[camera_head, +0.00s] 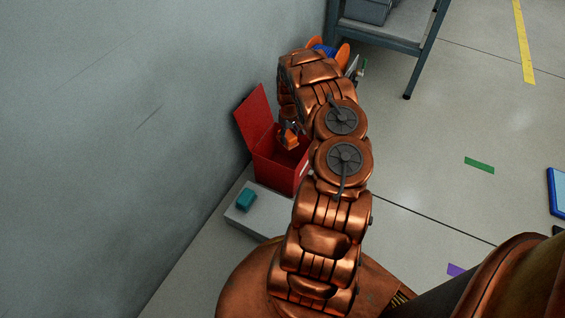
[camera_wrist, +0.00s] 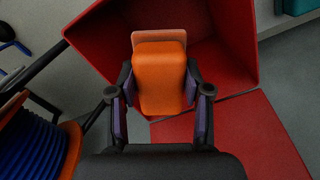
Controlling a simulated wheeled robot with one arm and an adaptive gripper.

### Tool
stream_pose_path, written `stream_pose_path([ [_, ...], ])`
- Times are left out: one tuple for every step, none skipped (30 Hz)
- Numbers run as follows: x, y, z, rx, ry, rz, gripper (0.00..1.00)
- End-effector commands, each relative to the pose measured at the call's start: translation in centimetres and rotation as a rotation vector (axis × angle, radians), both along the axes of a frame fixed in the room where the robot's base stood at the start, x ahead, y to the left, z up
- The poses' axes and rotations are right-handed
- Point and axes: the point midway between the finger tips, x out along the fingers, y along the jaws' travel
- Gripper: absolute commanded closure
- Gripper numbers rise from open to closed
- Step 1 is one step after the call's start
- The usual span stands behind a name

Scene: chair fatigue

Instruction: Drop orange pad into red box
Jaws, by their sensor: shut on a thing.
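The orange pad (camera_wrist: 162,80) is held between the two fingers of my gripper (camera_wrist: 162,100) in the wrist view. The red box (camera_wrist: 110,55) lies below and around it in that view, with its red lid (camera_wrist: 245,135) open. In the head view the red box (camera_head: 272,172) stands against the wall with its lid (camera_head: 255,115) raised. The orange pad (camera_head: 290,139) shows over the box opening, and my gripper (camera_head: 288,130) is partly hidden by my arm. I cannot tell the pad's exact height relative to the rim.
A teal block (camera_head: 246,199) lies on a light grey slab (camera_head: 262,212) in front of the box. An orange-and-blue spool (camera_wrist: 35,150) is close on the left in the wrist view. A grey shelf (camera_head: 385,35) stands behind. The floor at right is mostly clear.

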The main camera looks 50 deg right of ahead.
Motion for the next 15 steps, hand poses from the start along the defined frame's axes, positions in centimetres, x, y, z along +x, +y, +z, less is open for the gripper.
stream_pose_path([
  [0.0, 0.0, -1.0, 0.000, 0.000, 0.000, 0.98],
  [0.0, 0.0, -1.2, 0.000, 0.000, 0.000, 0.98],
  [0.0, 0.0, -1.5, 0.000, -0.001, 0.000, 0.98],
  [0.1, 0.0, -1.7, 0.000, -0.001, 0.000, 0.98],
  [0.1, 0.0, -1.9, 0.000, -0.001, 0.000, 0.98],
  [0.1, 0.0, -2.0, 0.000, -0.002, 0.000, 0.98],
  [0.1, 0.0, -2.1, -0.001, -0.002, 0.000, 0.98],
  [0.1, 0.0, -2.1, -0.001, -0.002, 0.000, 0.98],
  [0.1, 0.0, -2.1, -0.001, -0.002, 0.000, 0.98],
  [0.1, 0.0, -2.1, -0.001, -0.002, 0.000, 0.98],
  [0.1, 0.0, -2.1, -0.001, -0.002, 0.000, 0.98],
  [0.1, 0.0, -2.0, -0.001, -0.002, 0.000, 0.98],
  [0.1, 0.0, -2.0, -0.001, -0.002, 0.000, 0.98],
  [0.1, 0.0, -2.0, -0.001, -0.002, 0.000, 0.98],
  [0.1, 0.0, -2.0, -0.001, -0.002, 0.000, 0.98],
])
